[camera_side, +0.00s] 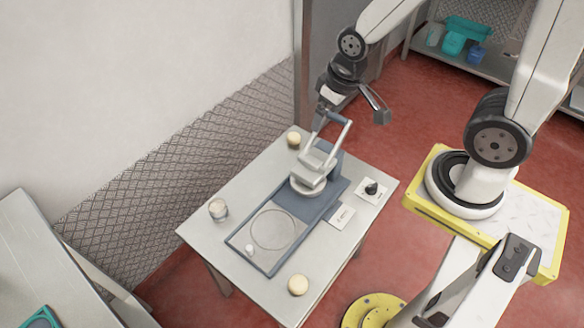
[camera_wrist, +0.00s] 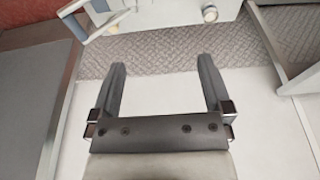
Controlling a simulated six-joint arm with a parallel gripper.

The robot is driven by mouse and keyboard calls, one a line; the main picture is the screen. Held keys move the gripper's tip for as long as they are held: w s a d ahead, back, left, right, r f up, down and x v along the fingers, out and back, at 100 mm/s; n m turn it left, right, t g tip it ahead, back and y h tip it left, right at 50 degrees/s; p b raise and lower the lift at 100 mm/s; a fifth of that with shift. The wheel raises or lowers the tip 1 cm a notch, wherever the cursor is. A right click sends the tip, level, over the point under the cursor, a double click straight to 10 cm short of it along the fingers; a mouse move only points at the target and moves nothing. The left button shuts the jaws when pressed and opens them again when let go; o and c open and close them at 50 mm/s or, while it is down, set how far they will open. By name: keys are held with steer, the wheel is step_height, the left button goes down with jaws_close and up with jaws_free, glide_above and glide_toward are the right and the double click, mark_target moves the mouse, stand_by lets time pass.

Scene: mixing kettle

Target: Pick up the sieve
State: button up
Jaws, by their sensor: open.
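I cannot pick out a sieve for certain in either view. A round ring-like outline (camera_side: 273,228) lies on the flat front of the blue-framed device on the table; I cannot tell whether it is a loose thing. The blue-grey device (camera_side: 318,188) has a round pale head and a raised lever handle. My gripper (camera_side: 376,108) is above and beyond the back of the table, near the lever, apart from it. In the wrist view my gripper (camera_wrist: 162,64) is open, its two dark fingers wide apart with nothing between them.
The pale table (camera_side: 198,235) carries several small jars or pots, one (camera_side: 218,209) at the left and one (camera_side: 298,285) at the front. A black knob (camera_side: 371,188) sits on a white plate at the right. A patterned wall panel (camera_side: 150,190) runs behind the table.

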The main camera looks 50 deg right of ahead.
steer(key=shift+w, duration=0.1)
steer(key=m+y, duration=0.3)
steer(key=m, duration=2.4)
glide_above(217, 206)
steer(key=s+d, duration=0.1)
steer(key=d, duration=0.1)
steer(key=shift+t, duration=0.4)
steer(key=f, duration=3.1)
steer(key=shift+s+a+f, duration=0.2)
steer(key=shift+a+f, duration=0.05)
steer(key=shift+f, duration=0.15)
steer(key=shift+a+f+m, duration=0.1)
steer(key=shift+f+m, duration=0.3)
steer(key=shift+f, duration=0.15)
steer(key=shift+x, duration=1.15)
steer(key=shift+f, duration=0.1)
